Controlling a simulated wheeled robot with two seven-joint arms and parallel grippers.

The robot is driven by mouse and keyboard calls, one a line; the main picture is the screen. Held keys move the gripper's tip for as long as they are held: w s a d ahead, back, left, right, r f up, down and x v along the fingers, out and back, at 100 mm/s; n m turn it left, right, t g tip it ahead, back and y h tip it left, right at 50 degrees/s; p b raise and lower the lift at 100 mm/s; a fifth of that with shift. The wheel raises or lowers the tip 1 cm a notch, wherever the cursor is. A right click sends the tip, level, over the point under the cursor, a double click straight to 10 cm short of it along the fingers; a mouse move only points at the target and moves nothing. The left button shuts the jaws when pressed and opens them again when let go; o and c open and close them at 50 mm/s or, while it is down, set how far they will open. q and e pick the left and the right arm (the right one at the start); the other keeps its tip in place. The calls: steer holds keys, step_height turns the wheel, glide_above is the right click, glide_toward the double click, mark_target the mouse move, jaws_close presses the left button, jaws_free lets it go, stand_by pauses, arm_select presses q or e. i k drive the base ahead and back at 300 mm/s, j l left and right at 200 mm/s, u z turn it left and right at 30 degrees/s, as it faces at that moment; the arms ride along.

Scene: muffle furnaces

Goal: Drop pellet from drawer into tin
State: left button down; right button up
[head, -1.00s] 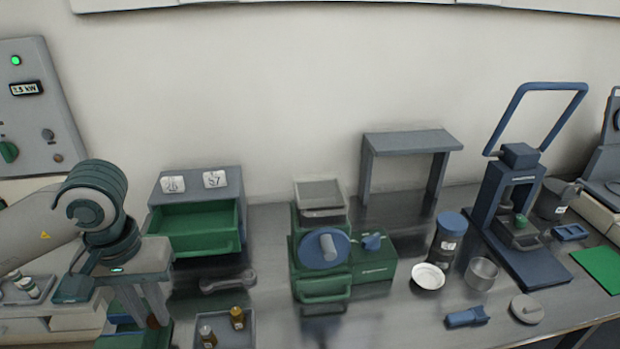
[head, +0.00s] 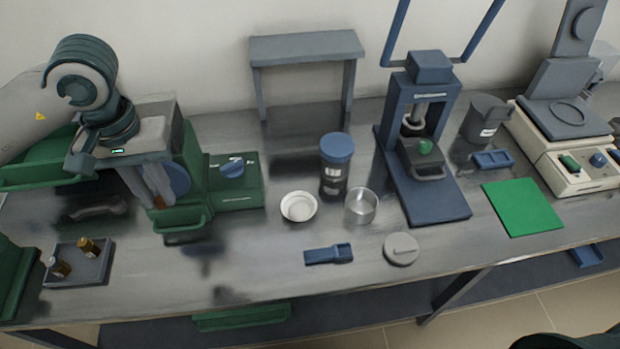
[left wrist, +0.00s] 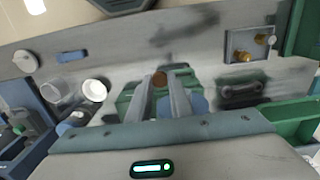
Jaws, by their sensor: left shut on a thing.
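My left gripper (head: 156,200) is shut on a small brown pellet (head: 158,202). It holds the pellet above the green press-like machine with a blue disc. In the left wrist view the pellet (left wrist: 159,79) shows between the fingertips. The open metal tin (head: 361,206) stands upright on the bench, well right of the gripper; it also shows in the left wrist view (left wrist: 57,90). A round grey lid with a knob (head: 402,249) lies in front of the tin. The green drawer (head: 40,173) is open at the left, partly hidden by my arm. My right gripper is not seen.
A white dish (head: 299,207) and a blue-capped jar (head: 336,165) stand left of the tin. A blue clamp (head: 329,254) lies in front. A blue press (head: 424,145) stands behind right. A tray with small bottles (head: 78,263) sits front left.

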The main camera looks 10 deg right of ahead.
mark_target(355, 207)
steer(key=l, duration=0.45)
steer(key=i+l, duration=0.15)
steer(key=l, duration=0.8)
steer(key=i, duration=0.05)
